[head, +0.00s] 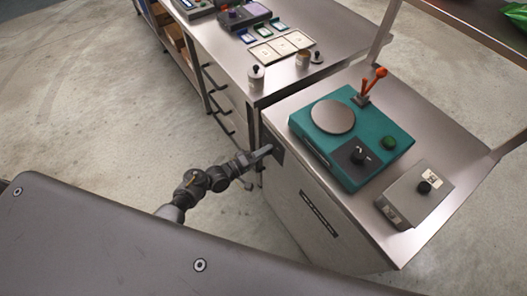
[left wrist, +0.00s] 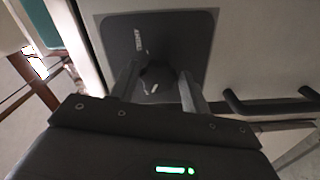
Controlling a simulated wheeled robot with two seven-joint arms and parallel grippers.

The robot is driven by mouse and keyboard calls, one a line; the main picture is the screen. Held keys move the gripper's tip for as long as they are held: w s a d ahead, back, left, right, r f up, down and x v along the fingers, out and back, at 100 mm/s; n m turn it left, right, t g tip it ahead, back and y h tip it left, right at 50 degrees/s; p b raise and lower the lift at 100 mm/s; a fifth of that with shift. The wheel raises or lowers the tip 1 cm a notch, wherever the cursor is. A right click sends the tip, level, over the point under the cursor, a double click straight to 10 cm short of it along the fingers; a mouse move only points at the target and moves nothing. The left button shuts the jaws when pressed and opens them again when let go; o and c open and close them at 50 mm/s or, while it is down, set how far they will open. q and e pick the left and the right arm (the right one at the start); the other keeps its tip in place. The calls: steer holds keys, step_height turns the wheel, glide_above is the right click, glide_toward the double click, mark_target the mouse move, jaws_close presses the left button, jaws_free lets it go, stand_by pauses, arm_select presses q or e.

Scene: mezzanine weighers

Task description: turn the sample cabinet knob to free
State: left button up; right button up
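The sample cabinet knob (left wrist: 158,73) is a dark round shape on a dark square plate (left wrist: 190,38) with small white markings, in the left wrist view. Its pointer direction is hard to make out. My left gripper (left wrist: 160,78) has its two fingers apart, one on each side of the knob, with no clear contact. In the head view my left gripper (head: 262,152) reaches the upper left side of the pale cabinet (head: 310,205), at the dark plate (head: 274,147). The knob is hidden there. My right gripper is not in view.
Drawers with dark bar handles (head: 222,120) adjoin on the left. The floor at left is clear.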

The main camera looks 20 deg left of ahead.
arm_select(q)
steer(key=shift+o, duration=1.1)
steer(key=shift+w+a, duration=0.1)
steer(key=v, duration=1.1)
steer(key=shift+b, duration=0.35)
